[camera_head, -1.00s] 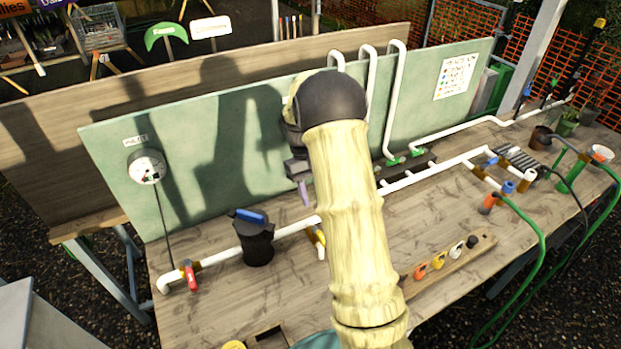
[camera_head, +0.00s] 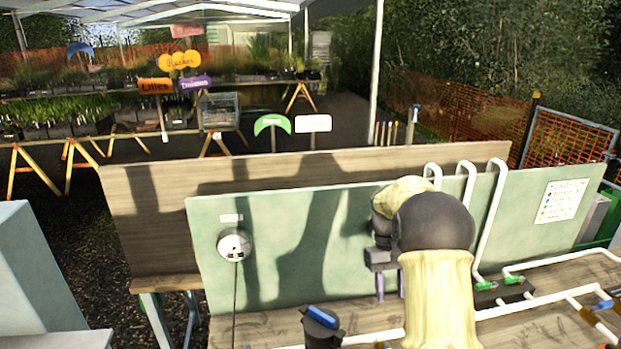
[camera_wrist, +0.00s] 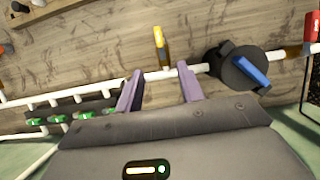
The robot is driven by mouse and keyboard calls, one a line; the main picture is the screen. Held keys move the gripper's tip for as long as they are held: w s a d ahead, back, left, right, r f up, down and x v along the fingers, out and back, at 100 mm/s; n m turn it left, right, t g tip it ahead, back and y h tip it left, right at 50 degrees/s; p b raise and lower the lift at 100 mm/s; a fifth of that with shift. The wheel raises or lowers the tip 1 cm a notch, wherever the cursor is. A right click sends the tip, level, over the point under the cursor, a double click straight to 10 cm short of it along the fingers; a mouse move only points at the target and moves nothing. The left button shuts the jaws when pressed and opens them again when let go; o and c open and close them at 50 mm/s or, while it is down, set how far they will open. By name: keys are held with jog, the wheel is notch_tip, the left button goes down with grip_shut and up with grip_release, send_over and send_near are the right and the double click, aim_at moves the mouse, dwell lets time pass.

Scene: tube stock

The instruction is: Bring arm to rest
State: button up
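My gripper (camera_head: 391,285) hangs at the end of my arm in front of the green panel (camera_head: 300,270), over the workbench. Its two purple fingers are apart. In the wrist view my gripper (camera_wrist: 159,84) is open with nothing held between the fingers; the bench surface and white pipe show beyond them. My arm covers part of the panel and bench in the head view.
A black filter housing with a blue top (camera_head: 322,325) stands on the bench, left of my gripper. White pipes (camera_head: 490,225) rise at the panel's right. A round gauge (camera_head: 234,245) is on the panel. A yellow-handled valve (camera_wrist: 160,45) shows beyond the fingers.

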jog(key=s+a+t, duration=0.3)
jog(key=s+a, duration=0.1)
jog(key=s, duration=0.5)
jog(key=s+a+m+t, duration=0.1)
jog(key=s+a+t, duration=0.2)
jog(key=s, duration=0.7)
jog(key=a, duration=0.2)
jog(key=shift+s+a+f+t, duration=0.25)
jog(key=shift+a+f+t, duration=0.05)
jog(key=shift+t, duration=0.1)
jog(key=shift+w, duration=0.15)
jog(key=shift+s+a, duration=0.1)
jog(key=shift+s, duration=0.1)
